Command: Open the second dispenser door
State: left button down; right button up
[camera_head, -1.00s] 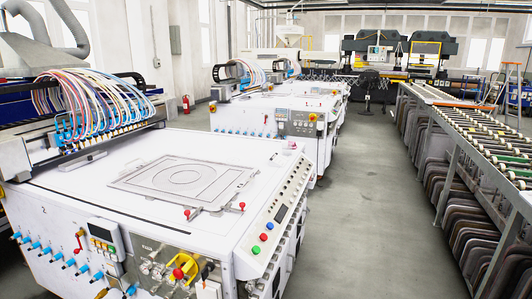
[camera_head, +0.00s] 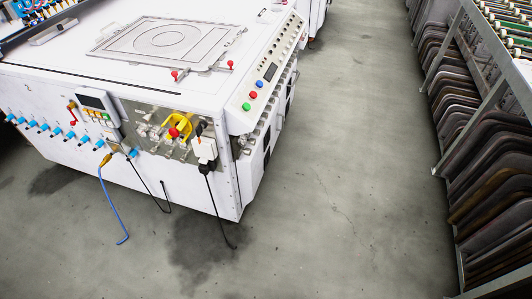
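A white machine cabinet (camera_head: 190,188) stands at the left, with a flat top plate (camera_head: 165,38) bearing ring outlines. Its front has a row of blue-tipped fittings, a small display box (camera_head: 97,102) and a clear-looking panel around a yellow part with a red knob (camera_head: 174,132). Its right side has a sloped button panel (camera_head: 268,72) and dark openings below. I cannot tell which part is a dispenser door, or whether any door is open. Neither of my grippers is in view.
A blue cable (camera_head: 112,205) and black cables hang from the cabinet front to the floor. Grey floor (camera_head: 335,190) lies free between the cabinet and a rack (camera_head: 487,100) at the right, which has rollers above and several dark curved panels below.

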aim_at(262, 150)
jog(key=i+l+u, duration=0.15)
jog(key=l, duration=0.25)
jog(key=i+l+u, duration=0.15)
jog(key=l, duration=0.2)
jog(key=l+u, duration=0.15)
jog(key=l, duration=0.25)
jog(key=i, duration=0.05)
